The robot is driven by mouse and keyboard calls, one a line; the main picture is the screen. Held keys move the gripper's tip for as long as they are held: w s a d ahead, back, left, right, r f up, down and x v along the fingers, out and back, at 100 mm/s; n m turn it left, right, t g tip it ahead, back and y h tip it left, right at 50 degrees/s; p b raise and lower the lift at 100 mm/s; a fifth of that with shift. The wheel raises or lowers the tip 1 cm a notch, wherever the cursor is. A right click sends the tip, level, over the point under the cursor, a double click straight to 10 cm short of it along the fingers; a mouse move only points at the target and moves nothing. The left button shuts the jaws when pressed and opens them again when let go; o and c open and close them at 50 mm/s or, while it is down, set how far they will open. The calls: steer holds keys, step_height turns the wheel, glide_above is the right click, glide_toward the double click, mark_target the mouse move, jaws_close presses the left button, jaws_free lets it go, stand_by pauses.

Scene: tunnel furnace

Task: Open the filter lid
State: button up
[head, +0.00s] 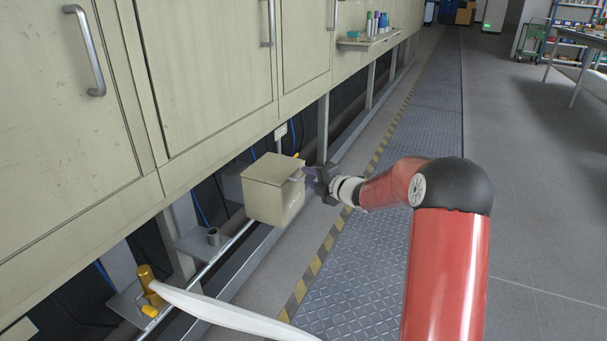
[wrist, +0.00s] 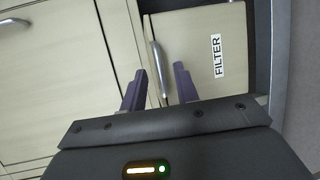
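The filter box (head: 272,200) is a beige box low on the furnace's front, with its lid (head: 273,169) on top. The lid looks shut. In the wrist view the box front (wrist: 228,60) carries a FILTER label and fills the upper right. A metal bar handle (wrist: 158,65) shows there at the lid's edge. My gripper (head: 310,175) is at the box's right side in the head view. In the wrist view its two purple fingers (wrist: 158,82) are apart, one on each side of the handle's near end. Contact with the handle cannot be told.
Large beige cabinet doors (head: 205,60) with bar handles rise above and behind the box. A shelf (head: 370,40) with small bottles juts out farther along. A white hose (head: 220,315) and a brass fitting (head: 147,280) lie below left. The floor walkway (head: 375,255) is clear.

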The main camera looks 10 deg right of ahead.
mark_target(304, 174)
steer(key=shift+x, duration=1.6)
steer(key=shift+c, duration=0.3)
steer(key=shift+f, duration=0.1)
jaws_close()
